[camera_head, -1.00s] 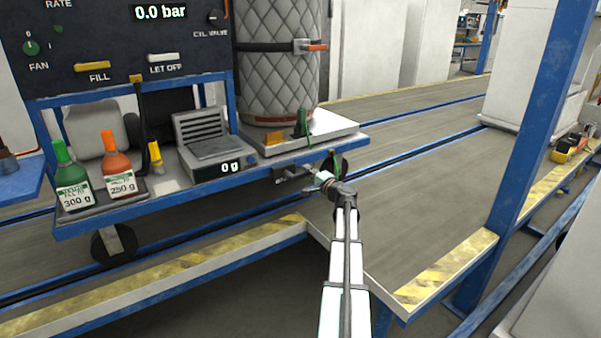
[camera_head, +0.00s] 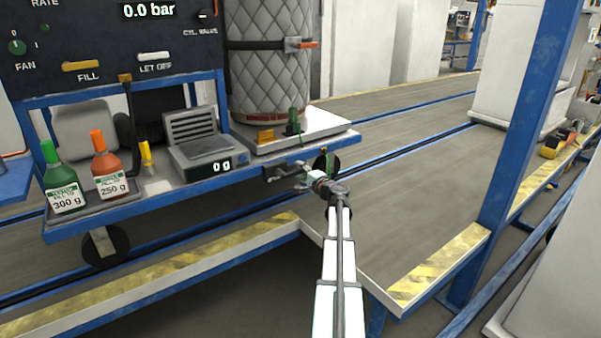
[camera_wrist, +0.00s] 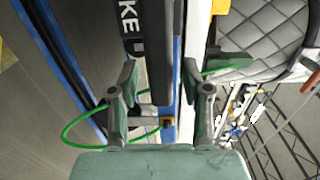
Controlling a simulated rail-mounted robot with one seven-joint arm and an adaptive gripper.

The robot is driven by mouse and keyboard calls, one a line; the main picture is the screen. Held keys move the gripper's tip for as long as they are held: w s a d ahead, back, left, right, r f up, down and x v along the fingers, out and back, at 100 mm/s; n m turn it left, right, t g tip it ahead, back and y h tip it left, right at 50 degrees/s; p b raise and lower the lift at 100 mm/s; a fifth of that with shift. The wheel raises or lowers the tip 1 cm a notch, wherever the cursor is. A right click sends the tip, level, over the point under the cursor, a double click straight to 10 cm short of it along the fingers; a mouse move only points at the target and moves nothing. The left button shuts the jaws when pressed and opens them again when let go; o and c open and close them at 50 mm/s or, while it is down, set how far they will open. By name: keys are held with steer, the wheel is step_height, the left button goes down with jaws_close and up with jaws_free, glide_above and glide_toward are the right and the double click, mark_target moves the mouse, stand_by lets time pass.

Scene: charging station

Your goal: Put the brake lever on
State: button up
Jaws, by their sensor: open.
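In the wrist view a dark bar (camera_wrist: 163,50) runs down between my gripper's two fingers. It looks like the brake lever, beside a black plate (camera_wrist: 131,28) with the letters "KE". My gripper (camera_wrist: 168,80) is open, with one finger on each side of the bar; I cannot tell whether they touch it. A thin green loop (camera_wrist: 66,130) passes behind the fingers. In the head view my gripper (camera_head: 308,183) is small, at the cart's front right corner, beside a dark bracket (camera_head: 283,173). The lever is not clear there.
The blue cart (camera_head: 150,210) carries a green bottle (camera_head: 64,185), an orange bottle (camera_head: 108,170), a scale (camera_head: 200,150) and a quilted cylinder (camera_head: 268,70). A blue post (camera_head: 520,130) stands to the right. The floor right of the cart is clear.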

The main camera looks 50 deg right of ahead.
steer(key=shift+s, duration=0.15)
steer(key=v, duration=1.1)
steer(key=shift+s, duration=0.35)
steer(key=shift+a, duration=0.15)
